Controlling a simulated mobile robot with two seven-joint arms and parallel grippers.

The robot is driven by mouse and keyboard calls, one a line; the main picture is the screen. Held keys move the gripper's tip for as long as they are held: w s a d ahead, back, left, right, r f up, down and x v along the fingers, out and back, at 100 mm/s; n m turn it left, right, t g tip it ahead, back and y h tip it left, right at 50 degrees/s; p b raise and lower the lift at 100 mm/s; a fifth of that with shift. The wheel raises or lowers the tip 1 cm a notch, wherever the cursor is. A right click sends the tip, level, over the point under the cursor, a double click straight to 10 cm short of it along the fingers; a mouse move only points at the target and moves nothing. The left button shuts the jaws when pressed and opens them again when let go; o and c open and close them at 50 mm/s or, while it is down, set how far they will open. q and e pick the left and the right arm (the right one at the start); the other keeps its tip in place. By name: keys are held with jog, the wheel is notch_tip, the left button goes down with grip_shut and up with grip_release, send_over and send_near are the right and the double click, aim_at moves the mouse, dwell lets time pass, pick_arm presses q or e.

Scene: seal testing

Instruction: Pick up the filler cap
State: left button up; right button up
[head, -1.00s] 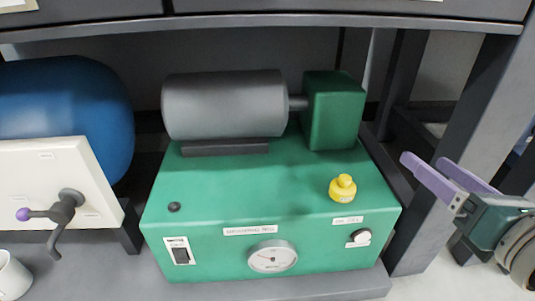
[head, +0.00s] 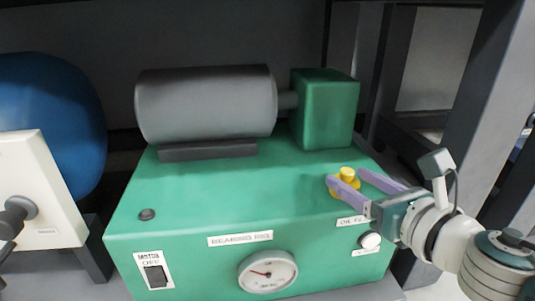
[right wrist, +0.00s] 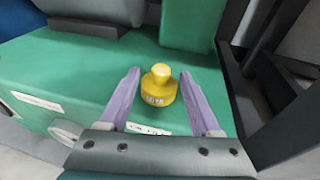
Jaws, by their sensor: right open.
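The yellow filler cap (head: 346,176) sits on the top of the green bearing rig (head: 240,190), near its right front edge. In the right wrist view the cap (right wrist: 159,87) stands upright, a wide base with a narrower knob. My right gripper (head: 346,174) is open, with its purple fingers reaching toward the cap. In the head view one finger covers part of the cap. My left gripper is not in view.
A grey motor cylinder (head: 206,104) and a green block (head: 324,108) stand at the rig's back. The front carries a gauge (head: 267,272), a switch (head: 155,276) and a white knob (head: 370,240). A dark post (head: 485,110) rises at the right; a blue tank (head: 50,125) stands left.

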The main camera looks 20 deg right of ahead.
jog(key=shift+w+d+f, duration=0.1)
jog(key=shift+w+f, duration=0.1)
jog(key=shift+w, duration=1.1)
jog(key=shift+s, duration=0.15)
jog(key=shift+c, duration=1.3)
grip_shut()
jog(key=shift+f, duration=0.1)
